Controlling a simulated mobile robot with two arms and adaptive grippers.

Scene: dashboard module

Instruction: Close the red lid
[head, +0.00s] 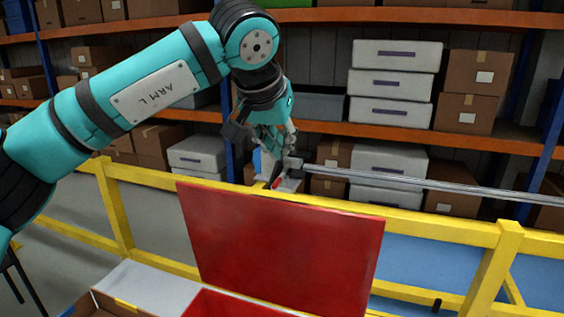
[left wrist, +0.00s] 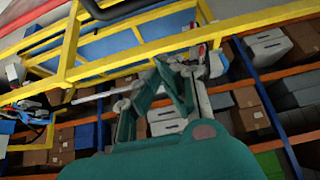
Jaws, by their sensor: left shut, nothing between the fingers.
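The red lid (head: 280,245) stands raised, close to upright, in the lower middle of the head view. Below it, part of a red surface (head: 235,304) shows at the bottom edge. My left gripper (head: 273,152) is shut and empty, pointing down above and behind the lid's top edge, apart from it. In the left wrist view my left gripper's fingers (left wrist: 162,85) are together, with nothing held. I cannot clearly make out the lid there. My right gripper is not in view.
A yellow rail frame (head: 440,225) runs behind the lid. A long silver bar (head: 410,182) extends right from near my left gripper. An open cardboard box (head: 100,304) is at lower left. Shelves with grey boxes (head: 392,84) and brown cartons (head: 471,113) stand behind.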

